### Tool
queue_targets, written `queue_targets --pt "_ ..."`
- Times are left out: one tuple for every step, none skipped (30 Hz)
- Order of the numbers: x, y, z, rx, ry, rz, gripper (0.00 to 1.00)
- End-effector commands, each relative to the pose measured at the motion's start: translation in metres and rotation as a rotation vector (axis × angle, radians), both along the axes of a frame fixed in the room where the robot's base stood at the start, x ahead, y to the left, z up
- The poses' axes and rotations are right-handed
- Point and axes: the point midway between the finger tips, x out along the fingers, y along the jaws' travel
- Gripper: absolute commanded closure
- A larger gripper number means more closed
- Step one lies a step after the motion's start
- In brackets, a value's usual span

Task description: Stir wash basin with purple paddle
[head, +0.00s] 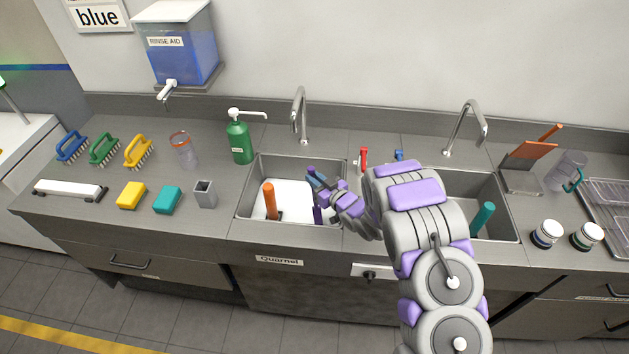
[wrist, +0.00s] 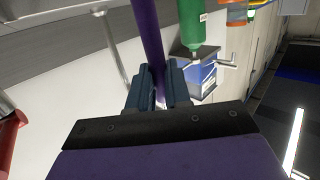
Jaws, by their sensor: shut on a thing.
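My gripper (head: 316,182) is over the right part of the left wash basin (head: 241,214). It is shut on the handle of the purple paddle (head: 318,215). In the wrist view the purple paddle (wrist: 148,30) runs up between the two dark jaws of my gripper (wrist: 160,88). The paddle's lower end is hidden by the basin's front and the white contents. An orange-handled tool (head: 269,201) stands tilted in the left of the same basin. A second basin (head: 507,207) to the right holds a teal-handled tool (head: 483,219); my arm hides part of it.
Steel taps (head: 301,115) stand behind the basins. A green pump bottle (head: 239,142), brushes (head: 138,151), sponges (head: 131,195) and a grey holder (head: 205,193) are left. Jars (head: 547,234) and a wire rack (head: 606,192) are right. A "Quarnel" label (head: 279,260) is below the left basin.

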Motion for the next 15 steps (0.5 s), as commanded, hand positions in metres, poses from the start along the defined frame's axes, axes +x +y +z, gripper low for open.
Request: queue_targets --pt "0.0 0.0 0.006 0.0 -0.001 0.0 1.0" --pt "0.0 0.0 0.008 0.0 -0.001 0.0 1.0" --pt "0.0 0.0 0.011 0.0 -0.001 0.0 1.0" --pt "0.0 0.0 0.013 0.0 -0.001 0.0 1.0" --pt "0.0 0.0 0.016 0.0 -0.001 0.0 1.0" --pt "0.0 0.0 0.019 -0.001 -0.002 0.0 1.0" --pt "0.0 0.0 0.021 -0.001 -0.002 0.0 1.0" --pt "0.0 0.001 0.023 -0.001 -0.002 0.0 1.0" --pt "0.001 0.001 0.026 -0.002 -0.003 0.0 1.0" --pt "0.001 0.001 0.028 -0.002 -0.003 0.0 1.0" --pt "0.001 0.001 0.031 -0.001 -0.003 0.0 1.0" --pt "0.001 0.001 0.034 -0.001 -0.003 0.0 1.0" --pt "0.001 0.001 0.036 -0.001 -0.003 0.0 1.0" --pt "0.001 0.001 0.038 -0.001 -0.003 0.0 1.0" --pt "0.001 0.001 0.041 -0.001 -0.003 0.0 1.0"
